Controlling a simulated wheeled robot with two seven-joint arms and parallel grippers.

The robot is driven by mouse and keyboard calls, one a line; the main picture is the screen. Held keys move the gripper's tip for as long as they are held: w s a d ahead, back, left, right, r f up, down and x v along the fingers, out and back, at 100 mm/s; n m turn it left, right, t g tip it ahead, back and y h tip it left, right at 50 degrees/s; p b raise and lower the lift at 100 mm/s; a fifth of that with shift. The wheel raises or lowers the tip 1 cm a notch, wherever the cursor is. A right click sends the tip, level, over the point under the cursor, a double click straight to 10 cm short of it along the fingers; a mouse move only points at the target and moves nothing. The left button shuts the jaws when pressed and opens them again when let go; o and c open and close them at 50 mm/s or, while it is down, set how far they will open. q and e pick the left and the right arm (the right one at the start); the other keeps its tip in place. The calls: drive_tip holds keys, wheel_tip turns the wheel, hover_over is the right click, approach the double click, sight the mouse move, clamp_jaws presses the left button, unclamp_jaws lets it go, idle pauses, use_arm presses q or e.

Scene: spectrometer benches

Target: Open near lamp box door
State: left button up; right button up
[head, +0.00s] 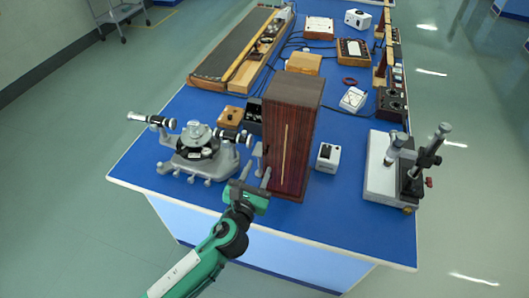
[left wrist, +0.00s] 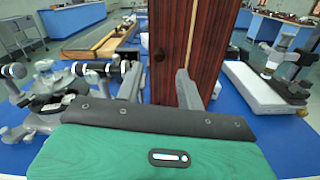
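The near lamp box (head: 290,140) is a tall dark-red wooden box standing upright near the front edge of the blue bench. A pale vertical strip runs down its front face, and I see no gap showing an open door. The fingers also show in the left wrist view (left wrist: 158,88); contact with the box is unclear. My right gripper is out of view.
A spectrometer (head: 195,150) stands left of the box, close to my gripper. A small white meter box (head: 328,157) stands to its right, and a microscope on a white base (head: 383,170) further right. Several instruments and cables fill the bench behind.

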sight(265, 154)
use_arm(q)
drive_tip(key=p+x, duration=0.1)
drive_tip(key=x, duration=0.4)
drive_tip(key=shift+w+d, duration=0.1)
drive_tip(key=shift+w, duration=0.25)
drive_tip(key=shift+c, duration=0.5)
clamp_jaws()
